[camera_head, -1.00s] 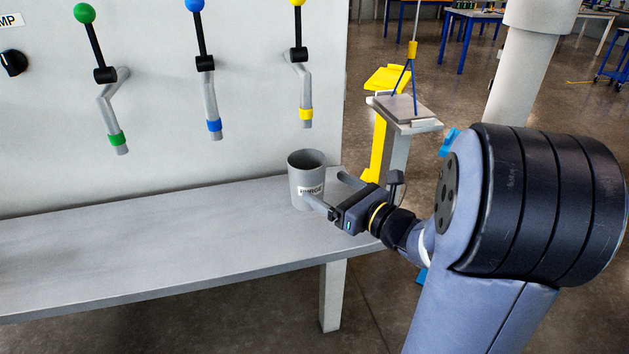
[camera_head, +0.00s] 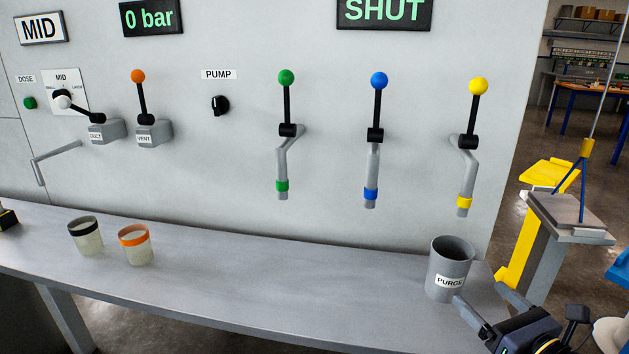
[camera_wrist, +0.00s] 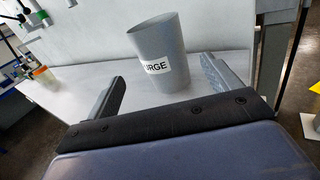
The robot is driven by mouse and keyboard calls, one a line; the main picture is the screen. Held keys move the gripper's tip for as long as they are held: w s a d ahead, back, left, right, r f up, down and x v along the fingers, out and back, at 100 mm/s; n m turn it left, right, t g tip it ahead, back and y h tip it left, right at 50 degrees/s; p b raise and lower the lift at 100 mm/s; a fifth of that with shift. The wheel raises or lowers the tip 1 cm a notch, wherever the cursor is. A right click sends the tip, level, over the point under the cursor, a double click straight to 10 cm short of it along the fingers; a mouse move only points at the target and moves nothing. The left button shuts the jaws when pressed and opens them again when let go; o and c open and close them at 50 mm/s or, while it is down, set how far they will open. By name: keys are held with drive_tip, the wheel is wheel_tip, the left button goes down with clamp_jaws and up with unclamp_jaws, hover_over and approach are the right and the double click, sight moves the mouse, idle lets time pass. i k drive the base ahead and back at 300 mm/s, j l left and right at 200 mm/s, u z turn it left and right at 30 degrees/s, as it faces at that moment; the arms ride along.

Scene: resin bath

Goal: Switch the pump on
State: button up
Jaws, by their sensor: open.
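The pump switch (camera_head: 220,105) is a small black rotary knob on the grey wall panel, below the white PUMP label (camera_head: 219,74) in the head view. Which way the knob is turned is too small to tell for sure. My gripper (camera_head: 480,312) is at the lower right of the head view, far from the knob. Its jaws are open and empty, pointing at the grey PURGE cup (camera_head: 451,268). In the wrist view the cup (camera_wrist: 160,55) stands upright ahead, between the lines of the two fingers (camera_wrist: 165,88), and they do not grip it. The knob cannot be made out in the wrist view.
Green (camera_head: 286,77), blue (camera_head: 379,80) and yellow (camera_head: 478,86) levers with spouts stick out above the bench (camera_head: 300,285). The orange VENT lever (camera_head: 138,76) and white-knobbed DUCT lever (camera_head: 63,102) are further left. Two small cups stand at left. Displays read MID, 0 bar and SHUT.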

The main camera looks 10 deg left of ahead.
sight(220, 105)
drive_tip(key=u, duration=1.3)
